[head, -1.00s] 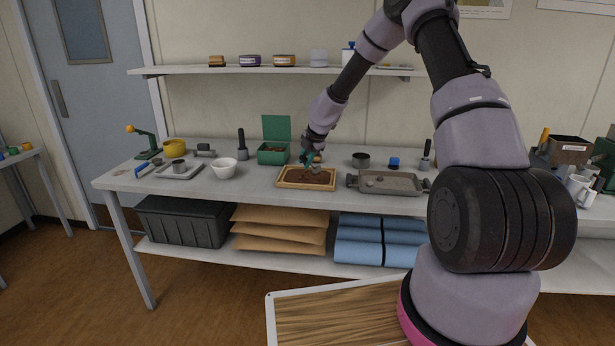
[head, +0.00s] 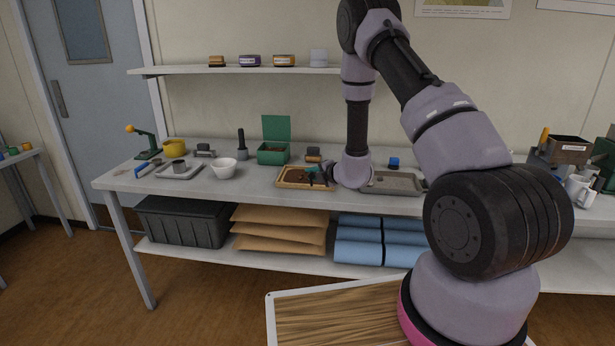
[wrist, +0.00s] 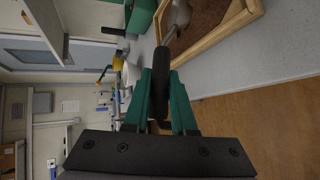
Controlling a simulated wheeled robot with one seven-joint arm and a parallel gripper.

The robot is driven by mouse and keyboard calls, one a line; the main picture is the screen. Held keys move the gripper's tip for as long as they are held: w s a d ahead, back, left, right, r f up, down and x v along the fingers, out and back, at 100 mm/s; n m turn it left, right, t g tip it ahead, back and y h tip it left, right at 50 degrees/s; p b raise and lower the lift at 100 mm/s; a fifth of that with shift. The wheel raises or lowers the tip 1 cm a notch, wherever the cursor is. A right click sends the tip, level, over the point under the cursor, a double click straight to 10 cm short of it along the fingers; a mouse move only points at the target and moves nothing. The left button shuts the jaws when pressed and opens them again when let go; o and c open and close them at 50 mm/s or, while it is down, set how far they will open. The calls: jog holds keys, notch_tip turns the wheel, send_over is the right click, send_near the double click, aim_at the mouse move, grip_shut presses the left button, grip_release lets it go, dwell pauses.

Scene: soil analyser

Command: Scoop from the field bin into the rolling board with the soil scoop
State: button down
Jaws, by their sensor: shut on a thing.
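The soil scoop (wrist: 158,95) has a black handle and a greyish metal head in the wrist view. My gripper (wrist: 163,82) is shut on the handle between its green fingers. The scoop's head lies over the rolling board (wrist: 236,25), a wood-framed board with a brown surface; I cannot tell if it touches. In the head view the rolling board (head: 289,187) lies at the bench's front edge, with my gripper (head: 318,176) low over its right part. The field bin (head: 273,157), green with a raised lid and brown contents, stands behind it to the left.
A grey tray (head: 392,187) lies close to the right of the board, partly behind my arm. A white bowl (head: 223,169) stands to the left and a black-handled tool (head: 241,146) behind it. A shelf (head: 240,70) runs above the bench.

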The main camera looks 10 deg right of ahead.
jog(key=shift+s+d+f+t, duration=0.1)
jog(key=shift+d+t, duration=0.05)
jog(key=shift+t, duration=0.25)
jog(key=shift+r, duration=1.65)
